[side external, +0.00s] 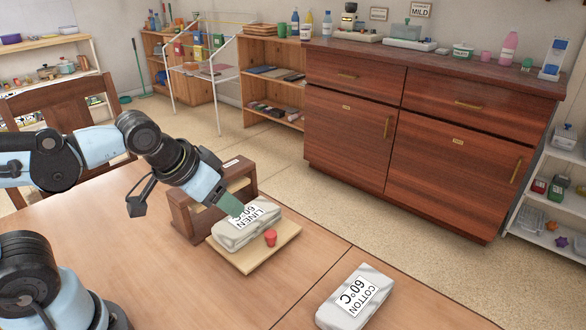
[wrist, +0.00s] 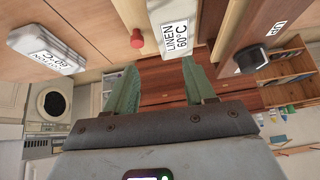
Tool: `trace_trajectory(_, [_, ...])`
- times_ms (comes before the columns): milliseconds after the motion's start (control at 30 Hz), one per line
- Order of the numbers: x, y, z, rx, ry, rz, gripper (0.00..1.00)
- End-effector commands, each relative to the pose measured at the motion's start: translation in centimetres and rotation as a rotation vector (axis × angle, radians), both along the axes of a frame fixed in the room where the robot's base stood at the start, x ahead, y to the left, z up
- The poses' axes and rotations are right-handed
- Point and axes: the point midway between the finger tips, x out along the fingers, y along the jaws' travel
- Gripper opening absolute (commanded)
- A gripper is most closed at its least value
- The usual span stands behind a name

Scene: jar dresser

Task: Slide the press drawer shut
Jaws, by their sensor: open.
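The press (side external: 184,218) is a brown wooden frame on the table. Its drawer (side external: 262,259), a light wooden board with a red knob (side external: 270,238), sticks out at the front. A pale folded bundle labelled LINEN 60°C (side external: 236,236) lies on the drawer. My gripper (side external: 232,206) is over the bundle, close to the press; whether it touches the bundle is unclear. In the wrist view my gripper (wrist: 160,88) has its two green fingers apart with nothing held between them. The LINEN bundle (wrist: 173,40) and the red knob (wrist: 137,38) show beyond the fingers.
A second bundle labelled COTTON 60°C (side external: 353,298) lies on the table (side external: 305,262) to the right of the drawer. A wooden chair (side external: 75,112) stands behind the table. A dark red dresser (side external: 425,135) stands across the floor. Table between drawer and COTTON bundle is clear.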

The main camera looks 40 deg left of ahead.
Motion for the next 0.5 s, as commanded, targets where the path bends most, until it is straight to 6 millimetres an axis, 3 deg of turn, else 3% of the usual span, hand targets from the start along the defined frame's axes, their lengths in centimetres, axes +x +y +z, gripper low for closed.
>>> trace_trajectory(33, [0.2,-1.2,-0.1,0.018,0.027,-0.024,0.46])
trace_trajectory(333, [0.7,-8.5,-1.3,0.228,0.150,-0.059,0.00])
trace_trajectory(500, [0.3,-12.4,-1.6,0.346,0.122,-0.034,0.00])
